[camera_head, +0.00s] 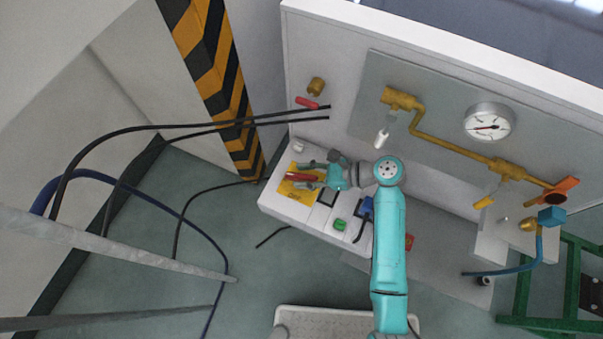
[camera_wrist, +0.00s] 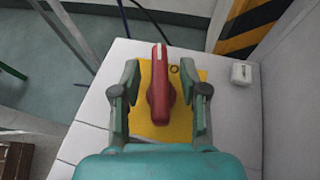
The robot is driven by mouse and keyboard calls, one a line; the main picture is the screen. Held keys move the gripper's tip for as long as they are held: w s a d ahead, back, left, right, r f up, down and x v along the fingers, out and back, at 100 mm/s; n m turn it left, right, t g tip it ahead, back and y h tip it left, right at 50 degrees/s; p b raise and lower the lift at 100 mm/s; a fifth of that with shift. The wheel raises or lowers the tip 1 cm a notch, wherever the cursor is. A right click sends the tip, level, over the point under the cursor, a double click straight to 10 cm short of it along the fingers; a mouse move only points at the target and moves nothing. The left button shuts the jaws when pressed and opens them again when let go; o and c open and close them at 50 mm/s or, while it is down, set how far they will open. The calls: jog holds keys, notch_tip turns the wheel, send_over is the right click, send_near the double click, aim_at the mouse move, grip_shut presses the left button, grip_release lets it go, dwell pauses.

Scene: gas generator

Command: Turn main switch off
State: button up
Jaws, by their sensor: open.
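The main switch has a red handle (camera_wrist: 160,88) on a yellow plate (camera_wrist: 192,76), set on a white cabinet face (camera_wrist: 92,108). In the wrist view the handle lies lengthwise, pointing away from me, with a pale mark near its tip. My gripper (camera_wrist: 160,78) is open, with one finger on each side of the handle and a visible gap to each. In the head view the red handle (camera_head: 301,177) shows between the fingers of my gripper (camera_head: 308,174) over the yellow plate (camera_head: 290,191). I cannot tell the exact height of the fingertips above the plate.
A green button (camera_head: 340,225) and a blue part (camera_head: 366,206) are on the white cabinet right of the switch. Brass pipes (camera_head: 450,143) and a gauge (camera_head: 489,122) are on the panel behind. Black cables (camera_head: 180,126) hang left. A striped post (camera_head: 222,75) stands behind.

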jog(key=shift+a+f, duration=0.2)
jog(key=shift+a, duration=0.25)
grip_shut()
jog(key=shift+w, duration=0.1)
jog(key=shift+n+g, duration=0.7)
jog(key=shift+g, duration=0.2)
grip_release()
jog(key=shift+t, duration=0.3)
